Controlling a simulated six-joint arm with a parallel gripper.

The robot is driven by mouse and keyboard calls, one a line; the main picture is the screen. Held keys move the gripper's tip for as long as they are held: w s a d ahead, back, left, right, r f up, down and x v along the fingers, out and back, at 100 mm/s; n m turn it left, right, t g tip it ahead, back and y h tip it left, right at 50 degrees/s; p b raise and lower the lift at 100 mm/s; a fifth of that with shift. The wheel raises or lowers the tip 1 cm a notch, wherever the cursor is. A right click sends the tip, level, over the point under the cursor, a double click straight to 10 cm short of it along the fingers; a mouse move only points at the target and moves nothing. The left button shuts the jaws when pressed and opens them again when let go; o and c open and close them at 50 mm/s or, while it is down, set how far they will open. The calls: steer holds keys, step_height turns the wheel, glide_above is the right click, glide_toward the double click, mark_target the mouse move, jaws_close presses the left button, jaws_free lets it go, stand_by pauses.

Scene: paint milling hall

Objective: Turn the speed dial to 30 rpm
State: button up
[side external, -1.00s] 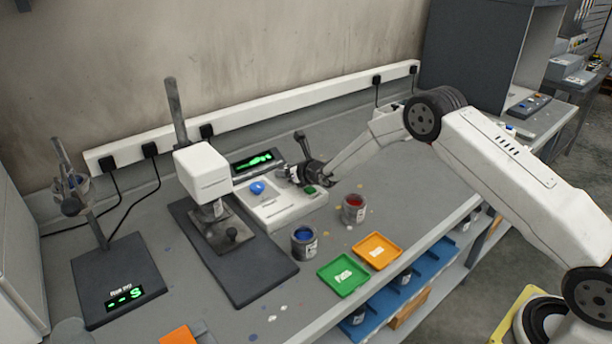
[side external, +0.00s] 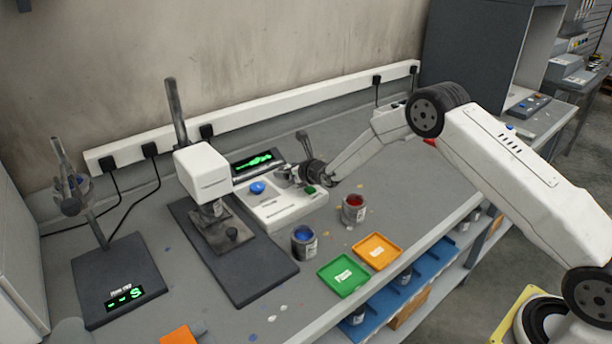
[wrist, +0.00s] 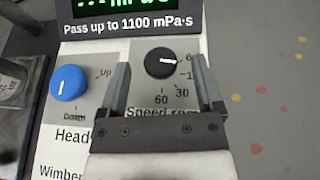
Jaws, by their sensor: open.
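The black speed dial (wrist: 158,56) is on the white control box (side external: 292,208). In the wrist view its white pointer mark faces right, toward the "6" and a partly hidden "1" label; "30" and "60" are printed below it. My gripper (wrist: 160,65) is open, with one finger at each side of the dial and apparent gaps between. Whether the fingertips are down at the dial's height I cannot tell. In the side view my gripper (side external: 287,174) is over the box, and the dial is hidden there.
A blue Up/Down knob (wrist: 68,83) is left of the dial. A lit display (side external: 253,160) is behind the box, with a green button (side external: 310,190) at its right. Blue (side external: 304,243) and red (side external: 354,209) paint cans stand in front, near green (side external: 343,275) and orange (side external: 377,251) trays.

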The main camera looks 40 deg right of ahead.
steer(key=shift+v, duration=3.55)
steer(key=shift+r, duration=0.1)
steer(key=shift+w, duration=0.1)
